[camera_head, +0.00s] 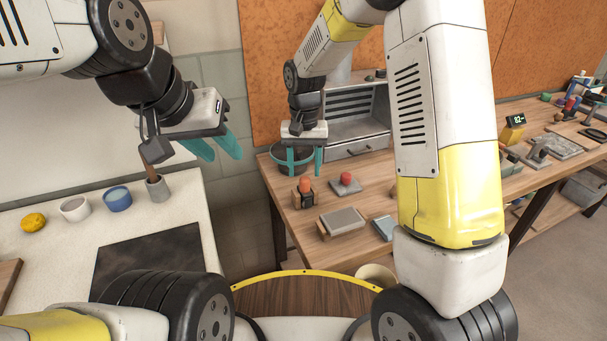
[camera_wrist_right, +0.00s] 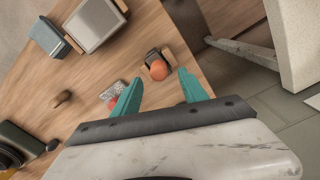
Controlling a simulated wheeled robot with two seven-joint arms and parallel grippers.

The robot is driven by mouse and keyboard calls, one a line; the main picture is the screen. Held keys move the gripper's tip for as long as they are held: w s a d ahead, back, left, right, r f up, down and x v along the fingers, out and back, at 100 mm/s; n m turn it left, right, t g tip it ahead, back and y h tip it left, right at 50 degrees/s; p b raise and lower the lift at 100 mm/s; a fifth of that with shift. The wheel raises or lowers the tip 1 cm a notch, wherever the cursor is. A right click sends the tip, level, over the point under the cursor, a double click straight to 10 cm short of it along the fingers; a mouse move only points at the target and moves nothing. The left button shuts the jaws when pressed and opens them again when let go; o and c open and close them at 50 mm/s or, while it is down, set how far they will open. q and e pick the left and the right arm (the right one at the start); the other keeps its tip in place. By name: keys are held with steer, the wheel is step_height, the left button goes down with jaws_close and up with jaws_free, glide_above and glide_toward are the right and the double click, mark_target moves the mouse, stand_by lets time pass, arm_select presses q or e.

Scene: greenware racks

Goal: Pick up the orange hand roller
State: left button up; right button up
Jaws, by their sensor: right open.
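The orange hand roller (camera_head: 305,184) sits on the wooden bench in a dark frame, near the bench's left edge. In the right wrist view the orange roller (camera_wrist_right: 158,70) lies beyond the fingertips, roughly in line with the gap between them. My right gripper (camera_head: 305,172) is open and empty, just above and behind the roller in the head view. Its teal fingers (camera_wrist_right: 160,88) show apart in the wrist view, not visibly touching the roller. My left gripper (camera_head: 223,156) is open and empty, above the right end of the white table.
A red knob-like object (camera_head: 346,178), a grey block (camera_head: 342,221) and a dark bowl (camera_head: 291,158) are near the roller. A small cabinet (camera_head: 359,148) stands behind. The white table (camera_head: 185,212) holds a blue cup (camera_head: 118,199) and a white cup (camera_head: 75,209).

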mark_target(305, 178)
step_height(305, 178, down, 5)
steer(key=shift+d+r, duration=0.1)
jaws_close()
